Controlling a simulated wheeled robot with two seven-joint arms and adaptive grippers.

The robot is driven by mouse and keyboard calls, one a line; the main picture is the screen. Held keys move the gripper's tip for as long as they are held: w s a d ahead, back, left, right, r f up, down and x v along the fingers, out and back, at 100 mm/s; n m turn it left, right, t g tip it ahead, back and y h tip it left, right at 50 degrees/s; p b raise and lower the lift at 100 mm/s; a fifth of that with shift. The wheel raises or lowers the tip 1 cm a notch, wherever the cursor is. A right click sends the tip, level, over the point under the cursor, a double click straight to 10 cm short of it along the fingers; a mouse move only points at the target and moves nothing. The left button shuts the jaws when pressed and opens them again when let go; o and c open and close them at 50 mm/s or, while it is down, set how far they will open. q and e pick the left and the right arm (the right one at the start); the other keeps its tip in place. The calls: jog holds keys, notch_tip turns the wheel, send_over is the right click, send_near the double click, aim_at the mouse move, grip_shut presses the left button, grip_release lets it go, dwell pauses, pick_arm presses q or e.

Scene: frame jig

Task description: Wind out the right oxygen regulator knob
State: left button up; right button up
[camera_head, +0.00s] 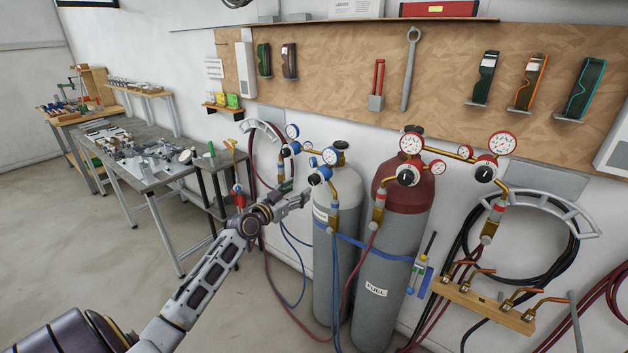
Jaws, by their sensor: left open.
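Two blue-ringed regulators sit by the grey oxygen cylinder (340,225). The right one has a black knob (314,180) facing me, with blue-rimmed gauges (329,155) above it. The left regulator's black knob (285,152) is farther back and to the left. My left gripper (306,197) is open, just below and slightly left of the right knob. Its fingers point toward the cylinder's upper side and appear apart from the knob, though the exact gap is hard to judge. My right gripper is not in view.
The red-topped fuel cylinder (392,250) stands close on the right, with red-rimmed gauges (411,143) and black knobs. A blue strap (367,246) and hoses (336,285) run around the cylinders. A workbench (150,180) stands left. Open floor (90,260) lies at front left.

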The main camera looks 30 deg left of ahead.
aim_at(312, 181)
pick_arm(q)
jog(key=shift+w+d+p, duration=0.2)
jog(key=shift+w+p, duration=0.2)
jog(key=shift+w, duration=2.35)
jog(key=shift+w+d, duration=0.1)
jog(key=shift+w, duration=2.1)
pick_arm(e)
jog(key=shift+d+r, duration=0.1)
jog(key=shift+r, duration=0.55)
pick_arm(q)
jog(key=shift+d, duration=0.1)
jog(key=c, duration=1)
jog(key=shift+c, duration=0.2)
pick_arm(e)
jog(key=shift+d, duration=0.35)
